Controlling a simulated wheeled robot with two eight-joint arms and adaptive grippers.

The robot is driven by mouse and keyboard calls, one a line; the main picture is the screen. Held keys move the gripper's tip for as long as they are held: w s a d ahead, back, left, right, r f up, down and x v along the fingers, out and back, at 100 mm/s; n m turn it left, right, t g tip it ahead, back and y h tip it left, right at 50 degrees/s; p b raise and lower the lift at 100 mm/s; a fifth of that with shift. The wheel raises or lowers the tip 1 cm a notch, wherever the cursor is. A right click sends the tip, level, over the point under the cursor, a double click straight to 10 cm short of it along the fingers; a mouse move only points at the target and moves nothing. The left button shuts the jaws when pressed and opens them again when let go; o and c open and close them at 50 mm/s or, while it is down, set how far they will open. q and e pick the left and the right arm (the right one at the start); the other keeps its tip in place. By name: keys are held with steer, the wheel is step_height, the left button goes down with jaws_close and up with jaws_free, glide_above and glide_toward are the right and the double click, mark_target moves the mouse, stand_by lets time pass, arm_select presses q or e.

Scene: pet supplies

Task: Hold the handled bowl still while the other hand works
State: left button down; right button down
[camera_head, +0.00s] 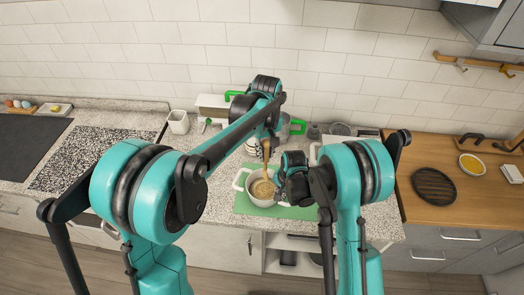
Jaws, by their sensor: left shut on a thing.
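The white handled bowl (258,202) stands upright on a green mat (300,213) in the middle of the counter. A light brown content shows inside it. My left gripper (268,141) is above the bowl, shut on a light brown utensil (266,156) that looks like a wooden spoon and reaches down into the bowl. My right gripper (285,180) is at the bowl's right side, by the rim. Its own dark links hide its fingers and the right handle, so I cannot tell whether it grips the handle. The left handle shows free.
A wooden counter on the right holds a dark round trivet (434,185) and a bowl of yellow food (472,164). A white cup (179,122) stands at the back left. A green-handled pot (298,125) is behind the mat. The speckled counter left of the mat is partly hidden by my arm.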

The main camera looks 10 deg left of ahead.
mark_target(266, 169)
arm_select(q)
steer(key=shift+f, duration=5.3)
steer(key=shift+d, duration=0.1)
